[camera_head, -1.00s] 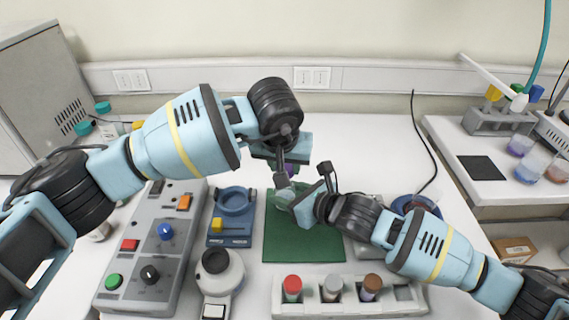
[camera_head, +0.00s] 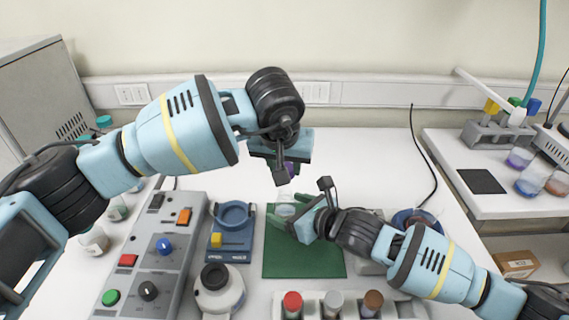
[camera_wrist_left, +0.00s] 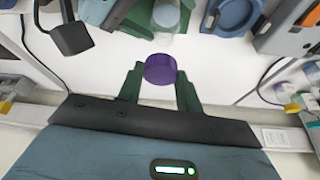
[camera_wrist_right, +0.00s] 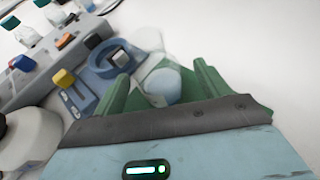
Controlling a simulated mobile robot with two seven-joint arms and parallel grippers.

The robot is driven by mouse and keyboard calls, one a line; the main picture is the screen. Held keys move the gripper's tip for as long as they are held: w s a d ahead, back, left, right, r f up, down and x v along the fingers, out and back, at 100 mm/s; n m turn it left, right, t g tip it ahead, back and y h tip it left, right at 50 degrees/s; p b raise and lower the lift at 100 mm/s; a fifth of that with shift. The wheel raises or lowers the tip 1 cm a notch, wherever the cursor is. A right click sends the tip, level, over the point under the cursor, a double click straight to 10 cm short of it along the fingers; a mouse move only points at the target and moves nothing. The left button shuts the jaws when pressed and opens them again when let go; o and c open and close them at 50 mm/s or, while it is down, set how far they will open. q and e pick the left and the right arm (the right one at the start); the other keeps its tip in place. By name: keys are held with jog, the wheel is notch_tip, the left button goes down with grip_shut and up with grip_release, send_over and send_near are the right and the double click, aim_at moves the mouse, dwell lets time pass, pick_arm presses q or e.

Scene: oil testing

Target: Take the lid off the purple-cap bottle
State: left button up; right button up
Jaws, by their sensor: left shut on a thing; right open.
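My left gripper (camera_head: 287,174) is shut on the purple cap (camera_wrist_left: 160,68), which sits between its green fingers in the left wrist view. The cap also shows partly in the head view (camera_head: 290,167), above the clear bottle (camera_head: 286,208). The bottle is apart from the cap and stands over the far part of the green mat (camera_head: 300,262). In the right wrist view the bottle (camera_wrist_right: 160,82) is between the spread fingers of my right gripper (camera_wrist_right: 160,77). The right gripper is open; I cannot tell whether a finger touches the bottle.
A blue device (camera_head: 230,240) and a grey control box (camera_head: 155,262) stand left of the mat. A white rack (camera_head: 410,306) with several capped tubes is in front. A blue round thing (camera_head: 416,218) stands right, partly behind my right arm. The back of the table is clear.

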pick_arm(q)
jog(key=shift+r+p, duration=0.3)
jog(key=shift+r, duration=0.65)
pick_arm(e)
jog(key=v, duration=1.2)
